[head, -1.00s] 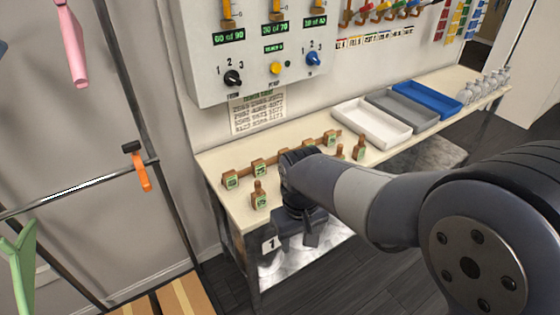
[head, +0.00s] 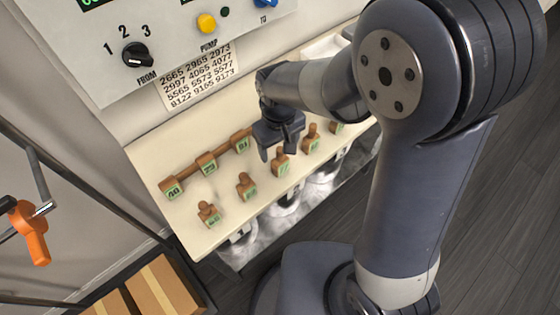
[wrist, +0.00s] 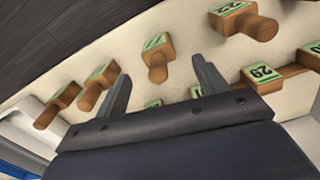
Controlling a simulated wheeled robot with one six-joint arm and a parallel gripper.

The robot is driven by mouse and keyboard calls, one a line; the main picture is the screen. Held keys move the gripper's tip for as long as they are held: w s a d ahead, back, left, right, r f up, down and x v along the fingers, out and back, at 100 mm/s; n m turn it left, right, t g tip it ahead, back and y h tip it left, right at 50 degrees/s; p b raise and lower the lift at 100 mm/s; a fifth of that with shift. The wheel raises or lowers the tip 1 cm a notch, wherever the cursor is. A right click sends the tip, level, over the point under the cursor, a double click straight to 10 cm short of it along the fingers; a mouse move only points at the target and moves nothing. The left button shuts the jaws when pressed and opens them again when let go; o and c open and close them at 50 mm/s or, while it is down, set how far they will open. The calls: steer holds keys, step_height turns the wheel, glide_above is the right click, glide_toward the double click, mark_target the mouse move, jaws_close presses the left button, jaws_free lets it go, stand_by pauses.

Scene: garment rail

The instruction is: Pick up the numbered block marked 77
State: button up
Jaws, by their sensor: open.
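Wooden blocks with knobs and green number labels stand on the cream bench (head: 150,150). My gripper (head: 279,151) points down over the front row, its fingers apart and empty. One front-row block (head: 280,166) is just below it in the head view. In the wrist view, a block (wrist: 157,62) shows between the open fingers (wrist: 161,70), apart from both; its label is too small to read surely. I cannot tell surely which is 77.
Back-row blocks stand along a wooden rail (head: 190,174) and other front-row blocks (head: 246,187) stand close on both sides. A control panel (head: 110,60) and a printed number sheet (head: 198,75) are behind. An orange-handled clamp (head: 32,232) is at the left.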

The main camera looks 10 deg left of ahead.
mark_target(280, 156)
steer(key=shift+f, duration=2.35)
steer(key=shift+d, duration=0.1)
steer(key=shift+c, duration=0.5)
steer(key=c, duration=1.2)
steer(key=shift+o, duration=0.2)
